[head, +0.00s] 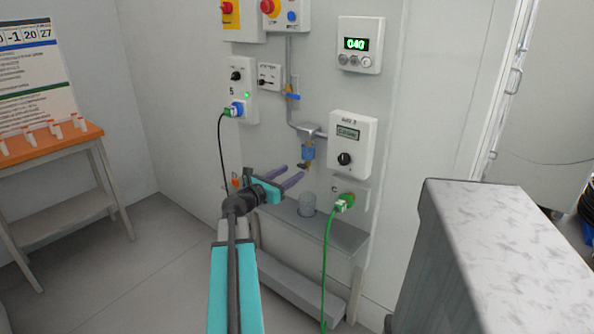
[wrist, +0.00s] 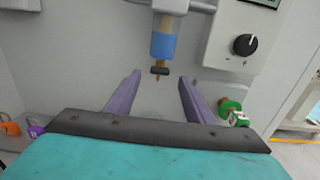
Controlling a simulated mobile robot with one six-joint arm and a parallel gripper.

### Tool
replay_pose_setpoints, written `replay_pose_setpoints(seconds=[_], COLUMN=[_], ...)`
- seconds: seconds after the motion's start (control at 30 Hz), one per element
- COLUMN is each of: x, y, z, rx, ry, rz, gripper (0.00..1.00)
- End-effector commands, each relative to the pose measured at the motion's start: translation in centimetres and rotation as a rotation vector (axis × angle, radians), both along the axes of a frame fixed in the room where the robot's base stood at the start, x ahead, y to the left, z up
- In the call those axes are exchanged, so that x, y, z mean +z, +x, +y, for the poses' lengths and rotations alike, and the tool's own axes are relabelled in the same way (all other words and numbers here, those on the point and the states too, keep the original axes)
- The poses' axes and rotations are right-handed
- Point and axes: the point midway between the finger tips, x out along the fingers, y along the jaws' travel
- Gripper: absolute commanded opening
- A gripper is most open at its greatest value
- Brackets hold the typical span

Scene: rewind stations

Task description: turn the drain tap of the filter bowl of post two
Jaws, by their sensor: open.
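The filter bowl (head: 308,152) hangs under a bracket on the wall panel, left of a white control box with a black knob. In the wrist view the bowl (wrist: 163,46) shows blue with a brass part below it. The drain tap (wrist: 158,71), a small dark bar, sits at its bottom; in the head view it (head: 304,166) is small. My gripper (head: 294,174) is open and empty, its purple fingers pointing at the panel. In the wrist view the fingers (wrist: 158,80) lie apart, left and right of and below the tap, with no contact visible. I cannot read a post number.
A green plug with cable (head: 344,203) hangs right of my gripper, and a grey cup (head: 307,204) stands on the ledge (head: 338,234) below. A control box (head: 353,145) is at right. A grey block (head: 500,250) fills the right front; floor at left is free.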

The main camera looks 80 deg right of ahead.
Motion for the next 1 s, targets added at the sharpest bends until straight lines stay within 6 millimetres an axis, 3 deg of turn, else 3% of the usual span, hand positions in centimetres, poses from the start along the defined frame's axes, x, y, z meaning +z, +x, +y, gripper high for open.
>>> replay_pose_setpoints(seconds=[0.3, 0.8, 1.0], x=[0.0, 0.0, 0.0], y=[-1.8, -2.3, -2.3], z=[-3.2, -4.0, -4.0], rx=[-0.002, 0.000, -0.001], ry=[0.000, 0.000, 0.000], rz=[0.000, 0.000, 0.000], gripper=[0.48, 0.48, 0.16])
